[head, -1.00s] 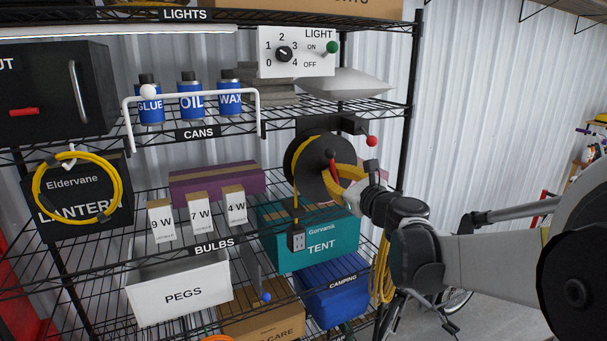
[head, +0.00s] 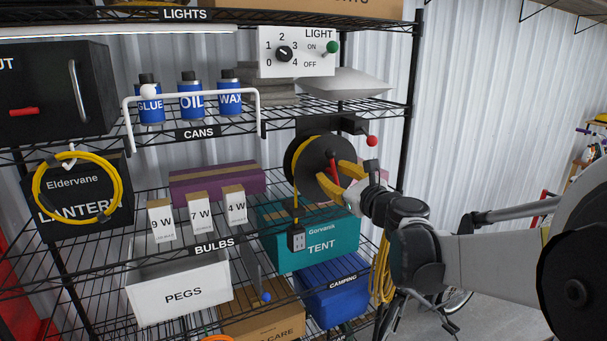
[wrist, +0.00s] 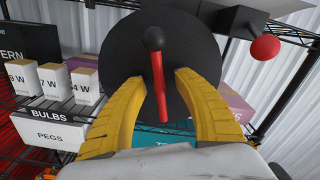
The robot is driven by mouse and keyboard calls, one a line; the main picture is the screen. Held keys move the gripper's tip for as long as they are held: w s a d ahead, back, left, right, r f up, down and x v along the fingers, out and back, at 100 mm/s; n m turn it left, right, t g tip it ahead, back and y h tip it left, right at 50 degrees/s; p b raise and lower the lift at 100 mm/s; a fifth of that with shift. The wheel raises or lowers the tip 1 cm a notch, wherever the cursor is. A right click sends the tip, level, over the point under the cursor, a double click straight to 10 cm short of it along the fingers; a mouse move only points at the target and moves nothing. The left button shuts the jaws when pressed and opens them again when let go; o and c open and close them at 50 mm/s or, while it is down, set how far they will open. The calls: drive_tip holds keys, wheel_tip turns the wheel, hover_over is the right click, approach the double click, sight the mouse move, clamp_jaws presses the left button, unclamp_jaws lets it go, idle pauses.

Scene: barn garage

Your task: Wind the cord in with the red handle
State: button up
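A round black reel (head: 306,157) hangs from the shelf rack; it also fills the middle of the wrist view (wrist: 190,45). The red handle (head: 335,168) is a bar on the reel's front face. In the wrist view the handle (wrist: 159,85) points down from a black knob. Contact with the reel face cannot be told.
A red ball knob (head: 372,141) sticks out just above right of the reel. A teal TENT box (head: 330,245) stands below it, small bulb boxes (head: 234,205) to the left. A coiled yellow cord (head: 120,185) hangs at the left. Open room lies right of the rack.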

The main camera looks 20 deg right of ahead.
drive_tip(key=s, duration=1.2)
drive_tip(key=shift+d, duration=0.2)
drive_tip(key=w+m+p, duration=0.1)
drive_tip(key=w, duration=0.5)
drive_tip(key=w+m+p, duration=0.2)
drive_tip(key=w, duration=0.5)
drive_tip(key=shift+a, duration=0.2)
drive_tip(key=shift+s, duration=0.1)
clamp_jaws()
